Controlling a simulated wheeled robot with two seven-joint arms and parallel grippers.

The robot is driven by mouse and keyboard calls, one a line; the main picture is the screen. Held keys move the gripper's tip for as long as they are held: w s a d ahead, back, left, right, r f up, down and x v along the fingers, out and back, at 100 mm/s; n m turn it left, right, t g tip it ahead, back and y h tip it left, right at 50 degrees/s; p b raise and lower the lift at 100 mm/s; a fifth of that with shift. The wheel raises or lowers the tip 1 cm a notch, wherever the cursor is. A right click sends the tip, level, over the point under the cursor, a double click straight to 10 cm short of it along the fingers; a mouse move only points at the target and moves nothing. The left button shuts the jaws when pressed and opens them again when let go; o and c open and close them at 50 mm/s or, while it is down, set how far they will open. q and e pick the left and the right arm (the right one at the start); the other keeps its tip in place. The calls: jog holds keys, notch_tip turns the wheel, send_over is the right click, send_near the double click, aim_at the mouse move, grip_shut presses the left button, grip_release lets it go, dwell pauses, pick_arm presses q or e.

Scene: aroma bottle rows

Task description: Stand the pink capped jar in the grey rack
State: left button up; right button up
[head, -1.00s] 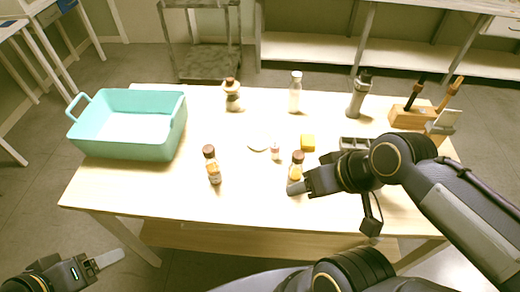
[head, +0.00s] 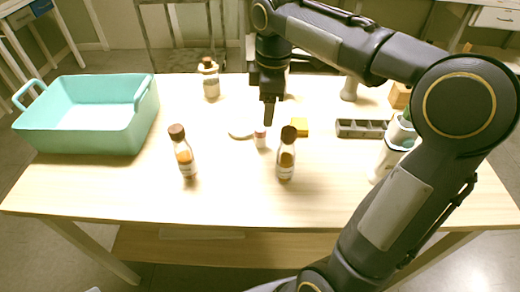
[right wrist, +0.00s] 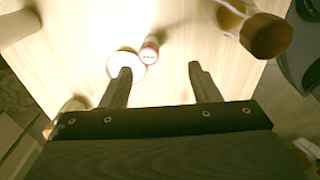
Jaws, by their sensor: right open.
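The small pink capped jar (head: 260,138) stands upright on the table, just right of a flat white disc (head: 240,132). My right gripper (head: 269,112) hangs above and slightly behind it, pointing down. In the right wrist view, the jar's reddish-pink cap (right wrist: 149,52) shows ahead of and between the spread fingers (right wrist: 160,74), nearer the left one. The gripper is open and empty. The grey rack (head: 361,129) lies to the right on the table, with open compartments. My left gripper is out of view.
Brown-capped bottles stand at front left (head: 184,152) and right of the jar (head: 286,154). A teal basket (head: 95,137) is at the left. The front table strip is clear.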

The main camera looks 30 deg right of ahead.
aim_at(261, 128)
jog(key=shift+w+d+f+n+g+b, duration=0.2)
jog(key=shift+w+f+n+g+b, duration=0.15)
jog(key=shift+w+f+n, duration=0.6)
jog(key=shift+m, duration=0.25)
jog(key=f, duration=0.2)
jog(key=f+b, duration=0.1)
jog(key=f, duration=0.2)
jog(key=w+f+b, duration=0.1)
jog(key=f, duration=0.1)
jog(key=shift+a+f, duration=0.35)
jog(key=shift+f, duration=0.05)
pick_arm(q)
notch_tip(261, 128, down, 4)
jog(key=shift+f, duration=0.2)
pick_arm(e)
jog(key=shift+c, duration=0.2)
jog(key=c, duration=1.1)
